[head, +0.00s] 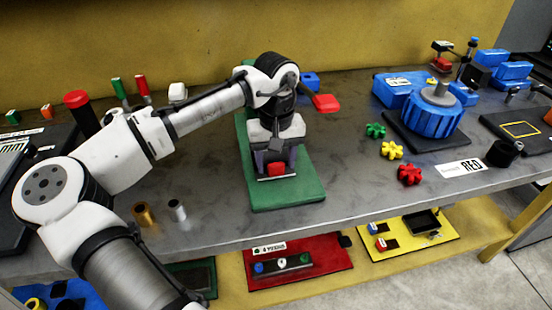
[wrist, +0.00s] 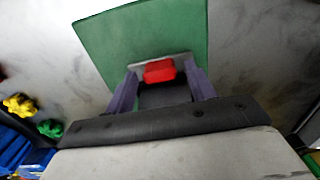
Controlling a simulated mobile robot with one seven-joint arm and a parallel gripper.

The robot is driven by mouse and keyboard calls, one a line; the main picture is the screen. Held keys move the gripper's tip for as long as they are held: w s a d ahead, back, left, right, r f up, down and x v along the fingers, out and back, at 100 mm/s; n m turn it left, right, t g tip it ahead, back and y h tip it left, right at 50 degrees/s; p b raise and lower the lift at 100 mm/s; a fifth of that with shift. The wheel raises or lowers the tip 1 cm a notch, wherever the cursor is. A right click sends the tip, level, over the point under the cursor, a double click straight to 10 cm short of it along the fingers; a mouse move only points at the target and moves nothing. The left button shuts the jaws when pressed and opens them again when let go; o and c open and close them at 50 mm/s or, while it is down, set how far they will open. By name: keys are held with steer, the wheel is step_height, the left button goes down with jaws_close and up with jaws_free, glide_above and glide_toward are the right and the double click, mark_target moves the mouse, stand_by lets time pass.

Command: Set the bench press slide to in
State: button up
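The bench press has a green base plate (head: 290,195) on the grey bench, and the plate also shows in the wrist view (wrist: 100,40). A red block (head: 276,169), apparently the slide's knob, sits at a pale grey plate low on the press; it also shows in the wrist view (wrist: 159,71). My gripper (head: 275,163) points down over it. In the wrist view my gripper's purple-grey fingers (wrist: 161,77) are spread, one on each side of the red block, with gaps between. My wrist hides much of the press body in the head view.
A red lever pad (head: 326,103) sticks out right of my wrist. Green, yellow and red gears (head: 409,174) and a blue round fixture (head: 433,112) stand to the right. Two small cylinders (head: 177,210) stand left of the green plate. A lower shelf holds coloured trays (head: 325,254).

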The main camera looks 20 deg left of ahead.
jaws_close()
steer(key=shift+w+a+r, duration=0.15)
steer(key=shift+w, duration=0.2)
steer(key=shift+w+a+p, duration=0.4)
steer(key=shift+w+a, duration=0.15)
steer(key=shift+w, duration=0.25)
steer(key=shift+w+a+p, duration=0.35)
steer(key=shift+w+a, duration=0.2)
steer(key=shift+w, duration=0.2)
steer(key=shift+o, duration=0.7)
jaws_free()
step_height(320, 180, up, 14)
steer(key=b, duration=0.1)
steer(key=shift+f, duration=0.2)
